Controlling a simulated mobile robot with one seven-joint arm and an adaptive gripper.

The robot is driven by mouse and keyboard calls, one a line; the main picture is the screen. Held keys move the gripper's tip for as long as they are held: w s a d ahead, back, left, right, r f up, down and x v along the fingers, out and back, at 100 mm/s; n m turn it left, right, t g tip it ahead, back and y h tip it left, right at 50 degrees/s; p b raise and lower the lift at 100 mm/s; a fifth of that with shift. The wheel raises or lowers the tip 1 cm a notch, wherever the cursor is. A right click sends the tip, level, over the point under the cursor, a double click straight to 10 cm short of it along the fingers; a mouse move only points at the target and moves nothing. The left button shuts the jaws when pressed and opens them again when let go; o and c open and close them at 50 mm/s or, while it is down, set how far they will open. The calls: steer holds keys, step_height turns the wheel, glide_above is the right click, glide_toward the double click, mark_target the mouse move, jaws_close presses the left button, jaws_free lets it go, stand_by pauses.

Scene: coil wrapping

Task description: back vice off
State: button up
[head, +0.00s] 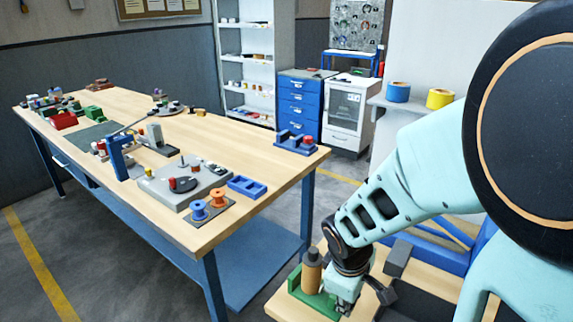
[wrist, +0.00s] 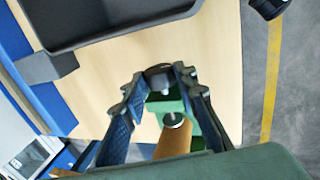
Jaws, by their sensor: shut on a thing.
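A green vice (head: 318,301) stands at the near end of the light wood bench at lower right. A brown cylinder (head: 312,262) stands upright at it. My gripper (head: 346,289) is low beside the vice on its right. In the wrist view my gripper (wrist: 158,80) has its two fingers on either side of a dark knob (wrist: 159,76), and is shut on it. The contact of the fingertips is partly hidden.
A dark tray (wrist: 100,36) lies close by on the bench. A blue-legged workbench (head: 120,190) with several tools and spools stands at left, across open floor. Blue and yellow rolls (head: 439,98) sit on a shelf behind my arm.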

stand_by(0.4)
steer(key=b, duration=0.2)
steer(key=shift+a+f+t+b, duration=0.15)
steer(key=shift+f+t+b, duration=0.15)
steer(key=shift+f, duration=0.05)
steer(key=t+h+b, duration=0.1)
steer(key=b, duration=0.3)
steer(key=t+h+b, duration=0.1)
steer(key=b, duration=0.4)
steer(key=shift+s+a+f, duration=0.1)
steer(key=shift+s+f, duration=0.1)
steer(key=shift+s, duration=0.05)
steer(key=shift+r+b, duration=0.35)
steer(key=shift+b, duration=0.2)
steer(key=o, duration=0.7)
steer(key=shift+s+a+r, duration=0.1)
